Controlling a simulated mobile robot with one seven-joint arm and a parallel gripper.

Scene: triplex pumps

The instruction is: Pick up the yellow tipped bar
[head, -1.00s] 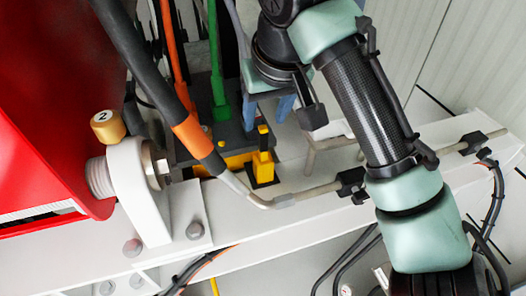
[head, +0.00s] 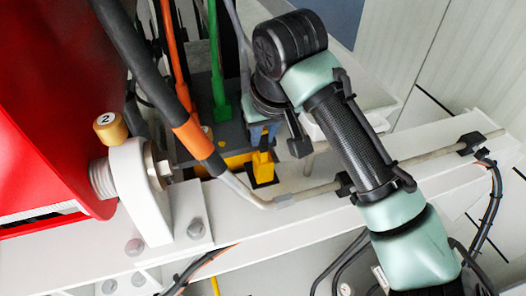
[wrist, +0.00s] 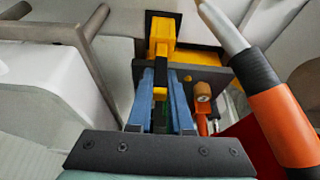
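In the head view my gripper (head: 263,135) points down over the yellow block (head: 263,168) and hides most of the bar.
An orange-and-black hose (head: 195,135) with a grey metal end passes just left of the block. A red housing (head: 45,110) and a white bracket (head: 137,185) with a brass knob (head: 108,126) stand at left. A white beam (head: 330,205) runs in front.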

